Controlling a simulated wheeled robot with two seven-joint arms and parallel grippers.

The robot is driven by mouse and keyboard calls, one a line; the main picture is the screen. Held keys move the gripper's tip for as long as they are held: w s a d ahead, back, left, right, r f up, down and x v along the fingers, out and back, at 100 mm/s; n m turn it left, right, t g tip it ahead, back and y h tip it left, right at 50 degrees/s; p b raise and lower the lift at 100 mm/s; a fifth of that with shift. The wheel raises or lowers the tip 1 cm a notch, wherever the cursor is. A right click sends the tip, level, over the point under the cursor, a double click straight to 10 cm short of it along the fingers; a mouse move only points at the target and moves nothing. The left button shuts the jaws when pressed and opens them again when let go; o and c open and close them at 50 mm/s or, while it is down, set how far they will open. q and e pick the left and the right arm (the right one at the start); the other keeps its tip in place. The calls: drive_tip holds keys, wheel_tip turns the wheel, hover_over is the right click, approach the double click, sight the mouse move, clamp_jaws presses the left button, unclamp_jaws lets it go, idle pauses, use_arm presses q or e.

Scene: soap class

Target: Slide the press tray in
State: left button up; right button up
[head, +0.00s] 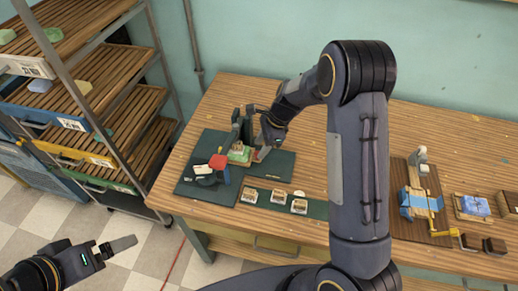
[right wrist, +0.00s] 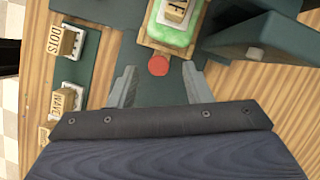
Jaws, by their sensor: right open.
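The press (head: 243,128) is a dark green frame on a dark green mat at the left of the bench. Its tray (right wrist: 172,48) is a light wooden board bearing a green soap bar (right wrist: 168,33), with a lettered wooden stamp (right wrist: 176,12) on top. A round red knob (right wrist: 158,65) is at the tray's near end. My right gripper (right wrist: 158,78) is open, its fingers on either side of the knob with gaps between. In the head view, the wrist partly hides the tray and fingers. My left gripper (head: 122,244) is away from the bench, at lower left; its opening is unclear.
A wooden fixture with blue parts (head: 420,200) and a blue soap (head: 474,205) are at right. A slatted rack (head: 85,90) stands left of the bench.

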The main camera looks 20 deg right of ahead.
drive_tip(key=shift+v, duration=2.7)
drive_tip(key=shift+r, duration=0.1)
